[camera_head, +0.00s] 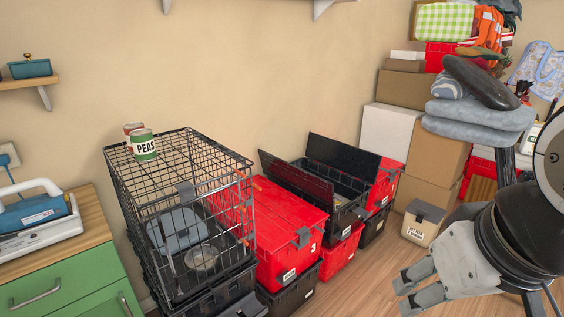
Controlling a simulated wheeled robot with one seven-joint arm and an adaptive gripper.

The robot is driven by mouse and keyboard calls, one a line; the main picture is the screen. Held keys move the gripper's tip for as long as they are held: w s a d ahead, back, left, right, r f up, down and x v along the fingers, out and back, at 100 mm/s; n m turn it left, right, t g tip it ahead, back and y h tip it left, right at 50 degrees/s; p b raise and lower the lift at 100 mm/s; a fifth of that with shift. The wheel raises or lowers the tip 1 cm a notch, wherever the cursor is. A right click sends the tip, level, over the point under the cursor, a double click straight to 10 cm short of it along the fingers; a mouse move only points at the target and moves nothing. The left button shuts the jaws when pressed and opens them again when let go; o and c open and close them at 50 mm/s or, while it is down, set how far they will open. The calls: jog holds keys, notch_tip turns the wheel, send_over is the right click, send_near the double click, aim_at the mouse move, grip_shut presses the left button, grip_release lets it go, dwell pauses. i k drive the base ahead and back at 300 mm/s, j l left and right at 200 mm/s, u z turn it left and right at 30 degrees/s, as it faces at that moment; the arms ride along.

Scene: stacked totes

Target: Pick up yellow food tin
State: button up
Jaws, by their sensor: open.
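I cannot make out a yellow food tin in the head view. A green tin labelled PEAS (144,146) stands on top of the black wire cage (180,175). A second tin with a reddish-brown side (132,130) stands just behind it, partly hidden. My gripper (404,294) is at the lower right, low over the wooden floor, with its fingers pointing left. It is open and empty, well to the right of the cage and tins. The contents of the open black tote (345,205) are too small to tell.
Red totes (290,235) and black totes stand along the wall right of the cage. Raised black lids (342,159) flank the open tote. Cardboard boxes (432,165) and grey folded cloths (478,115) are stacked at right. A green cabinet (70,280) stands at left. Some floor before my gripper is clear.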

aim_at(337, 203)
jog(key=i+l+z, duration=0.1)
jog(key=i, duration=0.9)
jog(key=i+l+z, duration=0.1)
jog(key=i+l, duration=0.15)
jog(key=i, duration=0.8)
jog(key=l+u, duration=0.1)
jog(key=u, duration=0.5)
jog(key=i+l+u, duration=0.1)
jog(key=l+u, duration=0.3)
jog(key=l, duration=0.15)
jog(key=l+u, duration=0.35)
jog(key=l, duration=0.25)
jog(key=l+u, duration=0.1)
jog(key=l, duration=0.95)
